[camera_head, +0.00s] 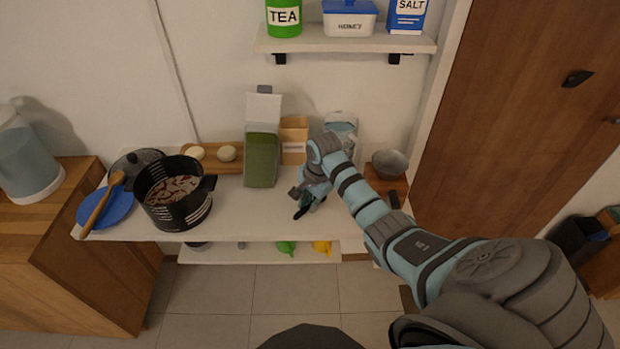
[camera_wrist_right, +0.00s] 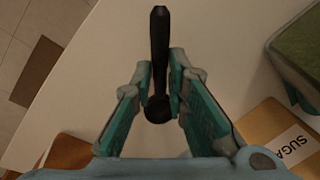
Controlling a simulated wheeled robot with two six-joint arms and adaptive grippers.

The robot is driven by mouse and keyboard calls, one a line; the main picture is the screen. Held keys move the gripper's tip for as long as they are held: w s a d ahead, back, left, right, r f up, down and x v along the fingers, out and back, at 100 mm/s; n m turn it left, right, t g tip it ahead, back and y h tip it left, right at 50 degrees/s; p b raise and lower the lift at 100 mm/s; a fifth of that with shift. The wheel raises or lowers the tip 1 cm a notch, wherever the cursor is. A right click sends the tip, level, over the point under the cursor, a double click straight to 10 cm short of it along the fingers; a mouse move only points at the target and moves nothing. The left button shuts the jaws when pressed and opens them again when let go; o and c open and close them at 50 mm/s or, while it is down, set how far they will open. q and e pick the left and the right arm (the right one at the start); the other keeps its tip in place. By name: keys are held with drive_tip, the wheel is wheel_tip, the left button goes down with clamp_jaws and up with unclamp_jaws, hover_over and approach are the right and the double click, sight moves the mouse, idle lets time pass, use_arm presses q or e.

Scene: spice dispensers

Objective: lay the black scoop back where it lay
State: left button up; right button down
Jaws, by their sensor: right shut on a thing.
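The black scoop (camera_wrist_right: 159,40) is between the two fingers of my right gripper (camera_wrist_right: 161,86) in the right wrist view. Its long dark handle points away from the gripper and its round end sits between the fingertips. My right gripper also shows in the head view (camera_head: 308,194), reaching down over the white counter (camera_head: 245,215) near its front edge. The scoop is mostly hidden there by the gripper. I cannot tell whether the scoop touches the counter. My left gripper is not in view.
A green-filled dispenser (camera_head: 262,155) and a cardboard sugar box (camera_head: 293,140) stand behind the gripper. A black pot (camera_head: 172,204) is at the left. A grey bowl (camera_head: 390,163) is at the right. The counter between pot and gripper is clear.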

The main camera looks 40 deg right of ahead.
drive_tip(key=shift+f, duration=0.2)
drive_tip(key=shift+f, duration=0.45)
drive_tip(key=c, duration=1.5)
unclamp_jaws()
